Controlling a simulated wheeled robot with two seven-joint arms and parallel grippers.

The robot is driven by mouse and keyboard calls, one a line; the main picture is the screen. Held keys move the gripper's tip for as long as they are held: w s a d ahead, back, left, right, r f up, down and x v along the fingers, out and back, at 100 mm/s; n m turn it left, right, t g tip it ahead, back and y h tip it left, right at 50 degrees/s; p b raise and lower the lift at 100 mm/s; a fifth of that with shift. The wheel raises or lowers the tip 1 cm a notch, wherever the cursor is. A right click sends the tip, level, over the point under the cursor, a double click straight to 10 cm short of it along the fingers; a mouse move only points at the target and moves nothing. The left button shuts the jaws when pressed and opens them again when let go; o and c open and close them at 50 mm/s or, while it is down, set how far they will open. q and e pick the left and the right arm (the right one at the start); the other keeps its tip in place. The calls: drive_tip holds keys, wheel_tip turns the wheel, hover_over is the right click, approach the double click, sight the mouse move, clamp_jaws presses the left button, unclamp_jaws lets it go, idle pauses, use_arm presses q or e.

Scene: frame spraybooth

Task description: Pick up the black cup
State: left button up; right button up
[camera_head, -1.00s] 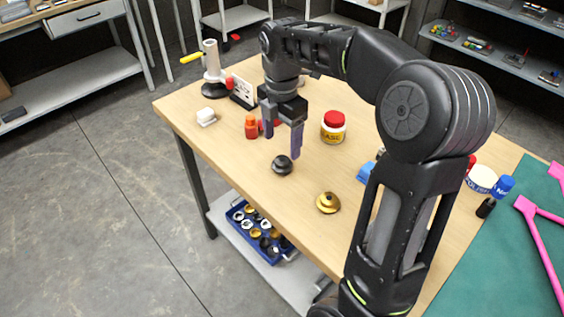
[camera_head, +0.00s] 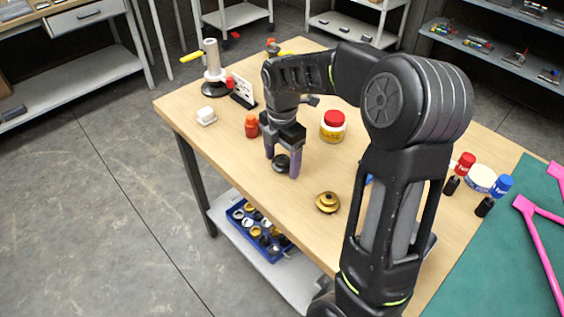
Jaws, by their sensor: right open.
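The black cup (camera_head: 281,164) is a small, round dark piece on the wooden table, near its front left edge. My right gripper (camera_head: 282,168) points down with its two purple-grey fingers apart, one on each side of the cup in this view. The fingers partly cover the cup, and I cannot tell whether they touch it. My left gripper is not in view.
A gold cup (camera_head: 328,202) sits to the right on the table (camera_head: 235,155). A blue tray (camera_head: 240,220) with several cups is on the lower shelf.

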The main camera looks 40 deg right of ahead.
sight(282, 159)
idle(0.6)
drive_tip(key=c, duration=1.4)
drive_tip(key=shift+r, duration=0.15)
drive_tip(key=shift+c, duration=0.2)
wheel_tip(282, 159, up, 10)
drive_tip(key=shift+f, duration=0.1)
